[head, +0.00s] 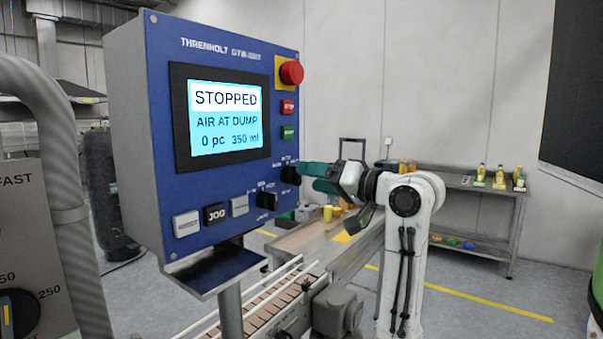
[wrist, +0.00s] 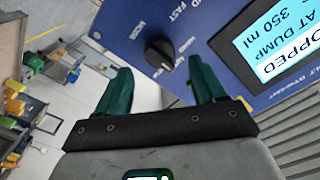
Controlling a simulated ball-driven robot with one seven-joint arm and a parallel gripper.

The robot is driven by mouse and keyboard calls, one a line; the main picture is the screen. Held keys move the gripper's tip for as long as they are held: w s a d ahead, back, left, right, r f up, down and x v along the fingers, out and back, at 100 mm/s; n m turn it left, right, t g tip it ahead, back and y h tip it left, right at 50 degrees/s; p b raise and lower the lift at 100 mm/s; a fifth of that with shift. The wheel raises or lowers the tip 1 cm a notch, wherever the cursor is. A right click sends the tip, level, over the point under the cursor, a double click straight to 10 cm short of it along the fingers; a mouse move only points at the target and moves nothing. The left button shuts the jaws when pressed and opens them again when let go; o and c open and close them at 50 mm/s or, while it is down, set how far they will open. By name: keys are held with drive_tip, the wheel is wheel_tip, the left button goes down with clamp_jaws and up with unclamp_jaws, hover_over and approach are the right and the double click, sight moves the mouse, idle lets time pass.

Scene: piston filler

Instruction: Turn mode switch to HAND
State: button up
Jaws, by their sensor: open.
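The blue control panel (head: 245,60) carries two black rotary knobs, an upper one (head: 291,173) and a lower one (head: 267,201). My gripper (head: 318,178), with teal fingers, is close to the upper knob at the panel's right edge. In the wrist view my gripper (wrist: 160,68) is open, with one black knob (wrist: 160,51) between and just past its fingertips. No contact is visible. That knob's pointer setting is unclear.
The panel's screen (head: 226,115) reads STOPPED, AIR AT DUMP. A red emergency button (head: 291,72) and red and green buttons sit above the upper knob. A JOG button (head: 215,214) is at lower left. A conveyor (head: 290,310) runs below, and a shelf table (head: 480,200) stands behind.

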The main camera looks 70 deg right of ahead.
sight(301, 177)
drive_tip(key=shift+x, duration=1.9)
drive_tip(key=shift+c, duration=0.2)
drive_tip(key=c, duration=1)
drive_tip(key=shift+n, duration=0.3)
drive_tip(key=n+b, duration=0.2)
drive_tip(key=n, duration=0.2)
drive_tip(key=shift+f+n, duration=0.1)
drive_tip(key=shift+n, duration=0.2)
drive_tip(key=shift+n+b, duration=0.9)
drive_tip(key=shift+n, duration=0.9)
drive_tip(key=shift+a, duration=0.1)
